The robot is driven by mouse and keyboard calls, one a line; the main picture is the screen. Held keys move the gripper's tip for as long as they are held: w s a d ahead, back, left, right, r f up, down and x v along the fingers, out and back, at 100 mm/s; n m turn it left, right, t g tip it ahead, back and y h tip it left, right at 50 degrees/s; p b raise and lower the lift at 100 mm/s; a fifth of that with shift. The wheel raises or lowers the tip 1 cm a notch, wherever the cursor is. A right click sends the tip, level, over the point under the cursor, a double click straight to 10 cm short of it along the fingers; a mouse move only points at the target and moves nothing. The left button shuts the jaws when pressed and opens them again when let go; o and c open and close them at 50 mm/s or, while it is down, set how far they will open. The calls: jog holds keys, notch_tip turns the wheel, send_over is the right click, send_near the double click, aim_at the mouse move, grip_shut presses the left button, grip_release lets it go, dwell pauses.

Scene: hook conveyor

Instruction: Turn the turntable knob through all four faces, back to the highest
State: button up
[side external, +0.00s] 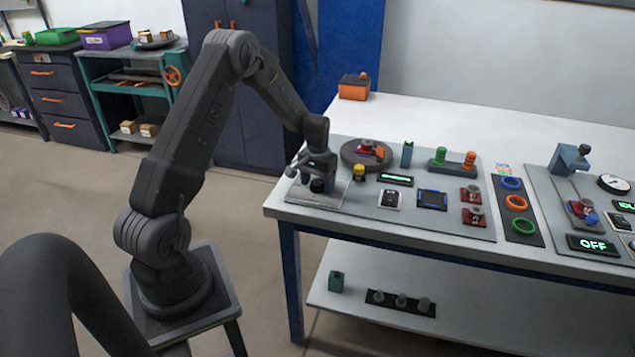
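The turntable (347,155) is a dark grey disc near the left end of the panel. It carries a red and grey part (367,146) and a small orange piece (379,152). A black knob (318,186) sits on a pale plate at the panel's left front corner. My gripper (317,182) points down over this knob, with its fingers apart and to either side of it. I cannot tell whether the fingers touch the knob. The part's faces are too small to read.
A yellow-topped button (359,172), a green-lit display (395,180) and a blue post (407,154) stand close to the right of the gripper. Red fixtures (472,205) and coloured rings (516,202) lie further right. The table's left edge is near the plate.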

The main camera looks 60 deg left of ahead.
aim_at(317, 182)
notch_tip(317, 182, up, 14)
dwell(0.7)
jog(key=shift+f, duration=0.1)
dwell(1.4)
notch_tip(317, 182, down, 14)
jog(key=m, duration=0.6)
dwell(0.4)
jog(key=shift+c, duration=0.5)
